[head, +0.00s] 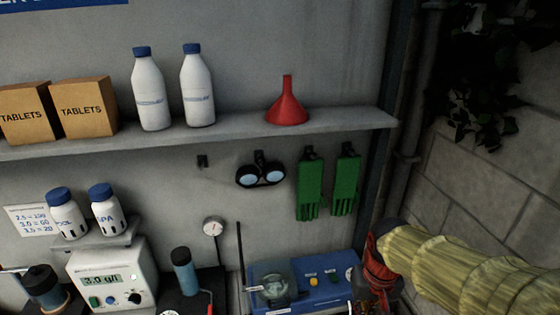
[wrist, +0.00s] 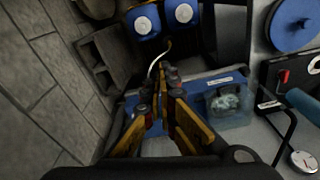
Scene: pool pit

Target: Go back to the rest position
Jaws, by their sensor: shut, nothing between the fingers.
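My gripper (wrist: 159,92) shows in the wrist view, its yellow fingers drawn together at dark tips. It is shut and nothing is held between the fingers. The blue bench unit (wrist: 195,90) with a clear vessel (wrist: 225,103) lies below and right of the fingertips. In the head view my arm comes in from the right in a yellowish sleeve. It hangs at the right end of the blue bench unit (head: 300,286); the gripper's fingertips are mostly cut off at the lower edge there.
A shelf (head: 235,138) holds tablet boxes (head: 84,107), two white bottles (head: 198,88) and a red funnel (head: 287,105). Goggles (head: 261,175) and green gloves (head: 311,187) hang below. A meter (head: 112,280) stands left. A block wall (head: 470,180) closes the right side.

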